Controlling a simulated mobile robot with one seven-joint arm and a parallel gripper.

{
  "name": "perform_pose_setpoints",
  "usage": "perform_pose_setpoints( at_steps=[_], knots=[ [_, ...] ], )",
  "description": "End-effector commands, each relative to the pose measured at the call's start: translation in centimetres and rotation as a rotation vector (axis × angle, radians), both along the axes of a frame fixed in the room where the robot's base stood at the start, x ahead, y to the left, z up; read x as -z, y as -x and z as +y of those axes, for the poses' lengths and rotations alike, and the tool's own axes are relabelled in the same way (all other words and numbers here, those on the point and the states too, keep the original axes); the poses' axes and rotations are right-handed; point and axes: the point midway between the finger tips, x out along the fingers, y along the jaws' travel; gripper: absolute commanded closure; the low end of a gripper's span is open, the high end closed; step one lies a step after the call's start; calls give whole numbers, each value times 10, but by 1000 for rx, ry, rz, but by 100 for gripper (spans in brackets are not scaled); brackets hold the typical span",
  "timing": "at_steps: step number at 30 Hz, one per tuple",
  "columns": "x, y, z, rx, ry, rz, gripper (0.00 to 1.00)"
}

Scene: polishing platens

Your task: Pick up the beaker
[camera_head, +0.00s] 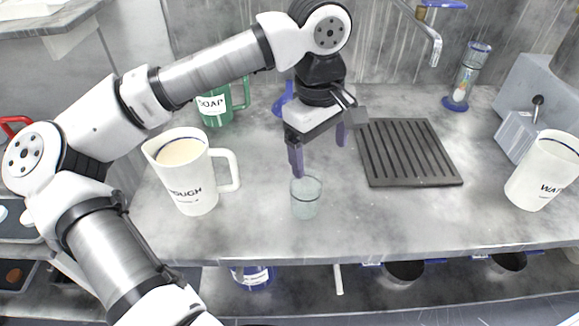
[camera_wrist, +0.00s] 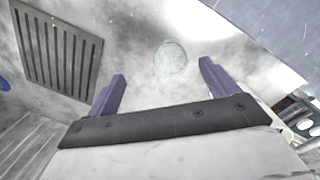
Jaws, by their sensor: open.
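The beaker (camera_head: 306,199) is a small clear glass vessel standing upright on the grey counter in the head view. In the wrist view the beaker (camera_wrist: 171,57) shows as a pale round outline beyond the fingertips, between their lines. My gripper (camera_head: 319,153) has two purple fingers and is above and slightly behind the beaker, apart from it. In the wrist view my gripper (camera_wrist: 162,80) is open, with nothing between its fingers.
A white jug (camera_head: 192,180) stands left of the beaker, with a green soap jug (camera_head: 238,95) behind. A dark ribbed drain mat (camera_head: 410,153) lies to the right. A white water jug (camera_head: 543,172) is at far right. The counter (camera_head: 390,220) in front is clear.

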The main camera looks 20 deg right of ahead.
Motion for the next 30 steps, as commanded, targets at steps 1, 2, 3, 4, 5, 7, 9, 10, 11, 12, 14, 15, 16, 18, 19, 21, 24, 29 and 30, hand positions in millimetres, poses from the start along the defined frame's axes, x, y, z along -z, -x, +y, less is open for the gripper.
perform_pose_setpoints(
  at_steps=[1, 2, 3, 4, 5, 7, 9, 10, 11, 12, 14, 15, 16, 18, 19, 21, 24, 29, 30],
  knots=[
    [1, -5, 6, 1, -43, -13, 14],
    [3, -7, 8, 2, -60, -18, 14],
    [6, -9, 11, 2, -77, -23, 14],
    [8, -10, 12, 3, -84, -25, 14],
    [12, -10, 13, 3, -88, -25, 14],
    [22, -10, 13, 3, -88, -24, 14],
    [36, -9, 13, 6, -87, -22, 14],
    [42, -10, 13, 5, -85, -21, 14],
    [48, -10, 13, 4, -86, -22, 14],
    [56, -9, 13, 5, -85, -21, 14],
    [67, -9, 13, 4, -83, -22, 14],
    [73, -10, 13, 3, -83, -22, 14],
    [77, -10, 12, 3, -83, -22, 14],
    [85, -10, 12, 3, -83, -23, 14],
    [87, -10, 12, 3, -82, -23, 14],
    [91, -9, 12, 3, -82, -22, 14],
    [97, -10, 12, 2, -82, -21, 14],
    [120, -12, 13, 5, -80, -20, 14],
    [127, -12, 13, 4, -82, -20, 14]
  ],
)
